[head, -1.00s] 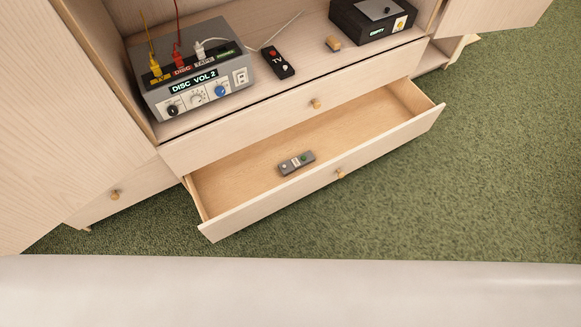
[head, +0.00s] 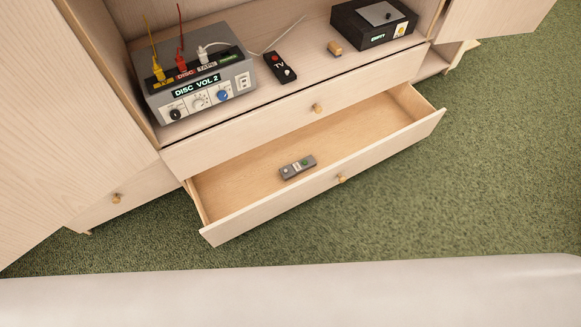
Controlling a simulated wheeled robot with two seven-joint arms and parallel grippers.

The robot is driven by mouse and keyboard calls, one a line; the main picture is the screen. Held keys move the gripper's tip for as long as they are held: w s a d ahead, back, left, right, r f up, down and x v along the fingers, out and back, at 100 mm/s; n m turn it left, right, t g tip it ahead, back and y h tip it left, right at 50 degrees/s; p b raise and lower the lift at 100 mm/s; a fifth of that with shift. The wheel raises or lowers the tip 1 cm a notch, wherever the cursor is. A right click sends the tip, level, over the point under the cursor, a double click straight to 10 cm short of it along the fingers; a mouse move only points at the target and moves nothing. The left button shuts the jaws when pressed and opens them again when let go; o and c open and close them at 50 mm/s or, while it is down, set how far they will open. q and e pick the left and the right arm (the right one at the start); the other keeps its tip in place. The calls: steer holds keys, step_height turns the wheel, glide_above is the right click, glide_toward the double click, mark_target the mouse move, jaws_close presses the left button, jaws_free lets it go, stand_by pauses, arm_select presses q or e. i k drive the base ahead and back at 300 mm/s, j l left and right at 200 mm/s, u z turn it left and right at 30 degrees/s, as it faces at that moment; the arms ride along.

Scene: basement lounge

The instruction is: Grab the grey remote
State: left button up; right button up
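The grey remote (head: 297,167) lies in the open lower drawer (head: 235,197) of the wooden cabinet, near the drawer's front panel. It has a green button and pale buttons on top, and nothing covers it. Neither of my grippers shows in the head view.
The upper drawer (head: 290,112) is shut. Green carpet (head: 480,170) lies clear at right. A pale surface (head: 290,295) spans the bottom.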

mark_target(299, 167)
steer(key=i+l+u, duration=0.1)
steer(key=u, duration=0.3)
steer(key=i+l+u, duration=0.1)
steer(key=l+u, duration=0.45)
steer(key=u, duration=0.25)
steer(key=l+u, duration=0.25)
steer(key=u, duration=0.15)
steer(key=i, duration=0.05)
